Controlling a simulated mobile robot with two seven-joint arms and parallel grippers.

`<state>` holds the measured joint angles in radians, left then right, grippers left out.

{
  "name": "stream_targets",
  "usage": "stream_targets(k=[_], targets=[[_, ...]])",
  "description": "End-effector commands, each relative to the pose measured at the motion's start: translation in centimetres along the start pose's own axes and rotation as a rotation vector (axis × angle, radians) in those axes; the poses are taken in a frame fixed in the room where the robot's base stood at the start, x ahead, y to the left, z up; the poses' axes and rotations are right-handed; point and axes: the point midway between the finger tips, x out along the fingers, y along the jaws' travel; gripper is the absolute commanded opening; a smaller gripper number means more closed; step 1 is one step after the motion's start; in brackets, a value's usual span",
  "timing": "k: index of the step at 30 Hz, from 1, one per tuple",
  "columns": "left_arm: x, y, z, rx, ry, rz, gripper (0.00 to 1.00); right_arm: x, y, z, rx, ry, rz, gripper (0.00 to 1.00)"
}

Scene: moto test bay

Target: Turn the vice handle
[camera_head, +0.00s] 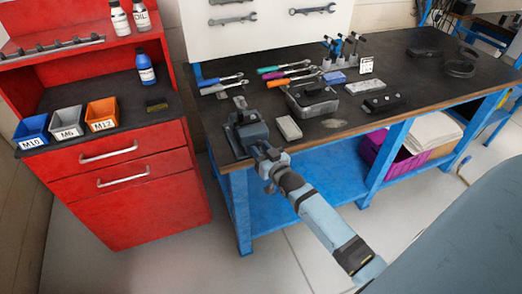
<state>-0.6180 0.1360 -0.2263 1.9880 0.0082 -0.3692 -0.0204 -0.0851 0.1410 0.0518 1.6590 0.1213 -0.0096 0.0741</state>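A dark grey vice (246,129) is fixed at the front left corner of the workbench (330,125). My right arm comes in from the lower right, and my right gripper (265,158) is right at the front of the vice, overlapping it in the picture. The vice handle cannot be made out; the gripper covers that part. The fingertips are too small and dark to show whether they are apart or closed on anything. My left gripper is not in view.
A grey block (289,128) and a dark grey bin (312,100) are right of the vice. A red cabinet (140,200) with bolt bins stands left, across a floor gap. A purple crate (378,160) sits on the bench's lower shelf.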

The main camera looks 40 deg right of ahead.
Motion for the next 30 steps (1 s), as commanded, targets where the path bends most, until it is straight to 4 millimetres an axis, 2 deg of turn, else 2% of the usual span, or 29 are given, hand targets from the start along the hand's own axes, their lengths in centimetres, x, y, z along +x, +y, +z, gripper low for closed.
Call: stream_targets(k=[1, 3, 4, 17, 30], targets=[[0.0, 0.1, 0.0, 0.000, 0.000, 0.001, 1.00, 0.0, 0.0, 0.0, 0.000, 0.000, 0.000, 0.19], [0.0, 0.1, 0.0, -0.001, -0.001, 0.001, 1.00, 0.0, 0.0, 0.0, 0.000, 0.000, 0.000, 0.03], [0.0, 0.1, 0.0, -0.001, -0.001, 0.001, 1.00, 0.0, 0.0, 0.0, 0.000, 0.000, 0.000, 0.00], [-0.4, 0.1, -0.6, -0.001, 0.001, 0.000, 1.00, 0.0, -0.2, -0.1, -0.062, -0.015, 0.001, 0.00], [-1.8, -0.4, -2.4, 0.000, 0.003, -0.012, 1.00, 0.2, -1.2, 0.1, -0.404, -0.086, 0.005, 0.00]])
